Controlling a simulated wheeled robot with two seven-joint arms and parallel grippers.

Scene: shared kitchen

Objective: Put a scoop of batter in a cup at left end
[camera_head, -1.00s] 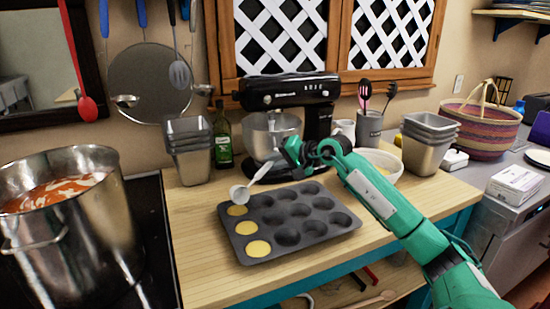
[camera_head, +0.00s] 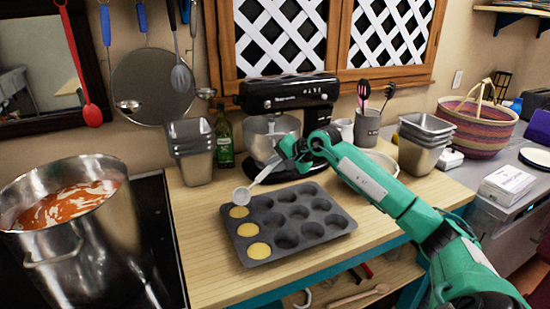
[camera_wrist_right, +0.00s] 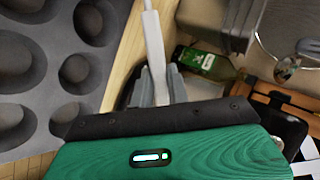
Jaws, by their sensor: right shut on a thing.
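The dark muffin tin (camera_head: 290,214) lies on the wooden counter. The three cups of its left end column hold yellow batter (camera_head: 247,230); the other cups look empty. My right gripper (camera_head: 284,160) is shut on the handle of a light grey scoop (camera_head: 243,195). The scoop's head hangs just beyond the tin's back left corner, near the farthest filled cup; its contents cannot be made out. In the right wrist view the handle (camera_wrist_right: 154,45) sits between the fingers, beside the tin (camera_wrist_right: 50,75). A white bowl (camera_head: 388,163) is partly hidden behind my right arm. My left gripper is out of view.
A stand mixer (camera_head: 290,95) stands behind the tin. A green bottle (camera_head: 224,142) and stacked metal tins (camera_head: 190,150) are at the back left. A big soup pot (camera_head: 80,235) is on the stove at left. The counter front left of the tin is clear.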

